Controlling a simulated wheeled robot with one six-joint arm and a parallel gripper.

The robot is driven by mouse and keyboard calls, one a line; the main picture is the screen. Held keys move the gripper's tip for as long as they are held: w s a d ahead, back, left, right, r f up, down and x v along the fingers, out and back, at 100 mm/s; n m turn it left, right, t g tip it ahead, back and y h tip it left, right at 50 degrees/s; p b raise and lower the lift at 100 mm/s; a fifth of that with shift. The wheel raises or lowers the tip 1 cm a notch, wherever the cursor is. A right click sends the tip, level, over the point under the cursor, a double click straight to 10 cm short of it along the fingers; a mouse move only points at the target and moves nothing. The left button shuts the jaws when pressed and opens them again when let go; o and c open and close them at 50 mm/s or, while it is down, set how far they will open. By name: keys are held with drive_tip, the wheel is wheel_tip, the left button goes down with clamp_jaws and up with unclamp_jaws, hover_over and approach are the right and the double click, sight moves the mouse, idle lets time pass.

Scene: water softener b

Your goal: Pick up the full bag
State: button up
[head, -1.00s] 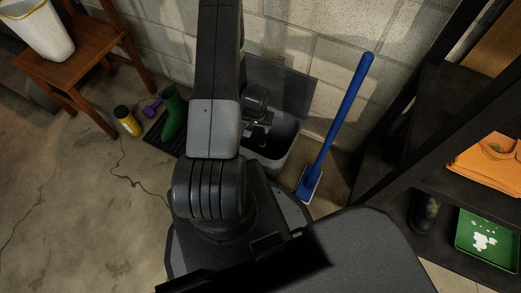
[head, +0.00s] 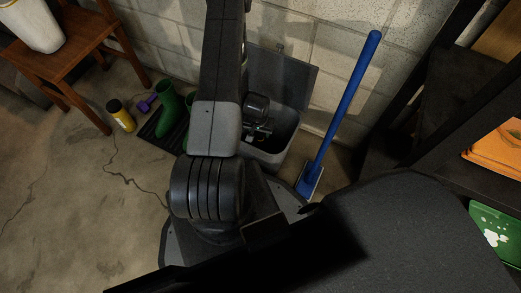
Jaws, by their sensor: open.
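I cannot make out a full bag for certain in the head view. My gripper (head: 258,131) is at the far end of my arm, small and partly hidden behind the arm. It shows over the opening of a grey bin (head: 279,158) by the block wall. The bin's lid (head: 288,82) stands open against the wall. My arm covers the left part of the bin, and its inside is dark. I see nothing held in the gripper. A white container (head: 38,25) with a yellow edge, cut off by the frame, stands on a wooden chair at top left.
A blue-handled tool (head: 345,100) leans on the wall right of the bin. Green boots (head: 168,108) on a dark mat, a yellow canister (head: 122,117) and a purple dumbbell (head: 149,102) stand left. A dark shelf with orange cloth (head: 494,158) is at right.

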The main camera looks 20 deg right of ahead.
sight(261, 145)
drive_tip(key=f, duration=0.2)
drive_tip(key=f+b, duration=0.1)
drive_tip(key=shift+w+d+f, duration=0.25)
drive_tip(key=shift+d, duration=0.05)
clamp_jaws()
